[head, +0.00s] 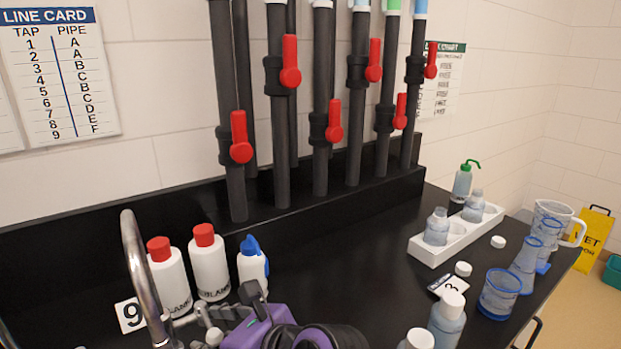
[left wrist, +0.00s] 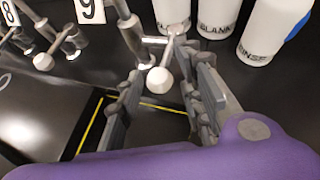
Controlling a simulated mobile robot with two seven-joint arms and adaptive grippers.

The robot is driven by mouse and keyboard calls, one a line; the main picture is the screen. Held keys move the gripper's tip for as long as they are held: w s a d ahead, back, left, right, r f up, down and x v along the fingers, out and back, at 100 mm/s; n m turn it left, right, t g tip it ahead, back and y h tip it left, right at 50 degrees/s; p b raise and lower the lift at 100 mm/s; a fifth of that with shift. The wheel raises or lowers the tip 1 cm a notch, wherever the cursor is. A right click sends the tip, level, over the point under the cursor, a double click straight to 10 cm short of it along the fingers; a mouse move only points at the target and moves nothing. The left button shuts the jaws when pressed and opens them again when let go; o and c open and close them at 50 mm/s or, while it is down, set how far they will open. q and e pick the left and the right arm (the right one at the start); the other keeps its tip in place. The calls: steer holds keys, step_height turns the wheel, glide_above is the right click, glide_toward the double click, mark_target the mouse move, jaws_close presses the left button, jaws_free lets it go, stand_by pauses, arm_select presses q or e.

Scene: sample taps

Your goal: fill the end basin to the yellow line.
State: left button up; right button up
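My left gripper (left wrist: 163,92) is open. Its fingers stand on either side of the white round knob (left wrist: 158,80) of a tap's lever, with a gap visible on both sides. The chrome tap (left wrist: 130,30) stands by the number 9 card (left wrist: 88,10); its curved spout (head: 133,265) rises in the head view. Below the fingers is a dark basin with a yellow line (left wrist: 90,126) along its wall. In the head view my left gripper (head: 212,322) is low, beside the tap, partly hidden by my purple wrist. My right gripper is not in view.
White bottles with red caps (head: 208,262) and a blue-topped bottle (head: 253,268) stand close behind the tap. Another tap's knob (left wrist: 43,61) is at left. Black pipes with red valve handles (head: 240,138) line the wall. A line card (head: 58,75) hangs left; labware crowds the right.

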arm_select(q)
steer(key=shift+a, duration=0.1)
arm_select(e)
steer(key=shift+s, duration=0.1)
arm_select(q)
steer(key=shift+s+d+r, duration=0.15)
steer(key=shift+d+r, duration=0.15)
steer(key=shift+d, duration=0.05)
steer(key=p+v, duration=0.1)
steer(key=v, duration=0.6)
steer(key=shift+p, duration=0.3)
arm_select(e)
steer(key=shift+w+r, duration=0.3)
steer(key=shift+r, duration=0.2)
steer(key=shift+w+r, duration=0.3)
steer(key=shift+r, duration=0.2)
